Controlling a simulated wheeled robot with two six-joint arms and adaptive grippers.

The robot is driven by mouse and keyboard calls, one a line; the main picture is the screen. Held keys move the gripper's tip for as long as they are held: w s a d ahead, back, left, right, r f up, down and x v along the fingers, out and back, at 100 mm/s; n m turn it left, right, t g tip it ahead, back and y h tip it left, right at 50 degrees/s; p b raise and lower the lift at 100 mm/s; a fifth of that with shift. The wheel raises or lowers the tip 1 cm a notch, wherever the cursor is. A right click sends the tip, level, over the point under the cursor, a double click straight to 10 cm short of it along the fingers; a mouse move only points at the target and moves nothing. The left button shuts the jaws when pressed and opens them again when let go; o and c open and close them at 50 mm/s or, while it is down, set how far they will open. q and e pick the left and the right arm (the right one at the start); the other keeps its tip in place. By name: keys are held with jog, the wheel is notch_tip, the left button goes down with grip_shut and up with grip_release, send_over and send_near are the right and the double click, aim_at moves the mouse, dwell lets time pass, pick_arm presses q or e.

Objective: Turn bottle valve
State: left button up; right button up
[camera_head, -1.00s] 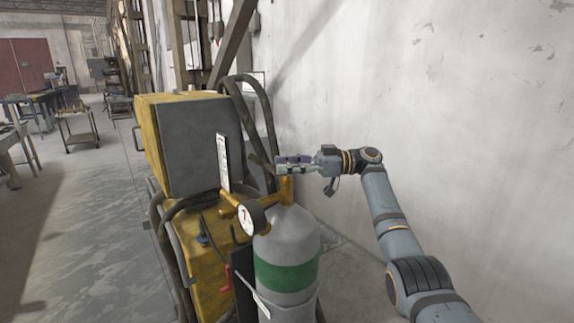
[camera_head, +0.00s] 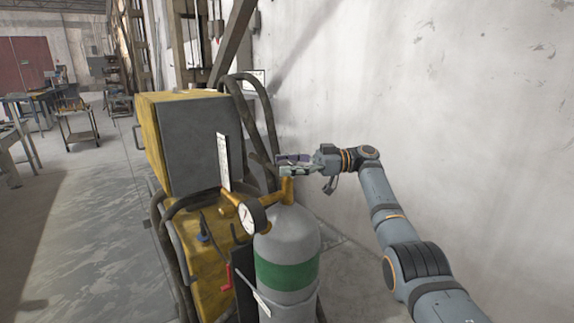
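The grey gas bottle (camera_head: 288,236) with a green band stands upright in front of the yellow machine. Its brass valve neck (camera_head: 287,190) rises from the top, and a round white gauge (camera_head: 252,217) sits on the brass fitting to its left. My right gripper (camera_head: 288,165) reaches in from the right, fingers pointing left, at the top of the valve neck. The fingers hide the top of the valve, so I cannot tell whether they are closed on a handle. My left gripper is out of view.
The yellow welding machine (camera_head: 147,135) with a grey front panel stands behind and left of the bottle. Black hoses (camera_head: 268,115) loop down close to my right gripper. A pale wall (camera_head: 440,90) fills the right. Open floor (camera_head: 95,235) lies to the left.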

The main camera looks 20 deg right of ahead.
aim_at(287, 161)
jog(key=shift+r, duration=0.15)
notch_tip(287, 161, up, 10)
jog(key=shift+f, duration=0.1)
dwell(0.3)
